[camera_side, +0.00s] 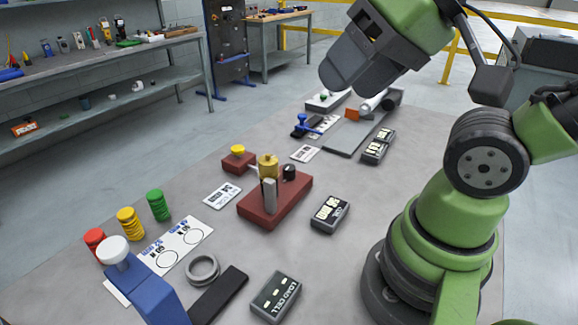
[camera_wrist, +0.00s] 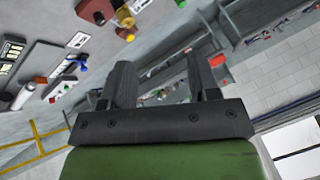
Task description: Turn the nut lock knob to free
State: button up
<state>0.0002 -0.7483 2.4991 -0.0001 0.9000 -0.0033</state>
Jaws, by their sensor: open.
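A red-brown base block (camera_side: 285,198) sits mid-table in the side view. It carries a brass-coloured knobbed part (camera_side: 268,165), a grey upright post (camera_side: 270,195) and a small black knob (camera_side: 289,172). I cannot tell for sure which of these is the nut lock knob, nor read its setting. A smaller red-brown block (camera_side: 238,162) with a yellow knob (camera_side: 238,150) stands just behind it on the left. My gripper (camera_wrist: 162,78) is open and empty, its two dark fingers apart. In the side view it hangs high above the table's far part, well away from the base.
Grey labelled boxes (camera_side: 329,214) and a load cell box (camera_side: 276,297) lie near the base. A blue stand with a white knob (camera_side: 113,250), a metal ring (camera_side: 203,269) and coloured disc stacks (camera_side: 158,205) are at the front left. The air above the base is clear.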

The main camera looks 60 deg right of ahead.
jog(key=w+d+n+g+h, duration=0.1)
jog(key=w+d+n+g, duration=0.15)
jog(key=w+n, duration=0.35)
jog(key=n+g+h, duration=0.1)
jog(key=n+g, duration=0.4)
jog(key=n, duration=0.9)
send_over(289, 167)
notch_tip(289, 167, down, 18)
jog(key=shift+r, duration=0.1)
notch_tip(289, 167, down, 10)
jog(key=shift+d+f, duration=0.1)
jog(key=c, duration=0.9)
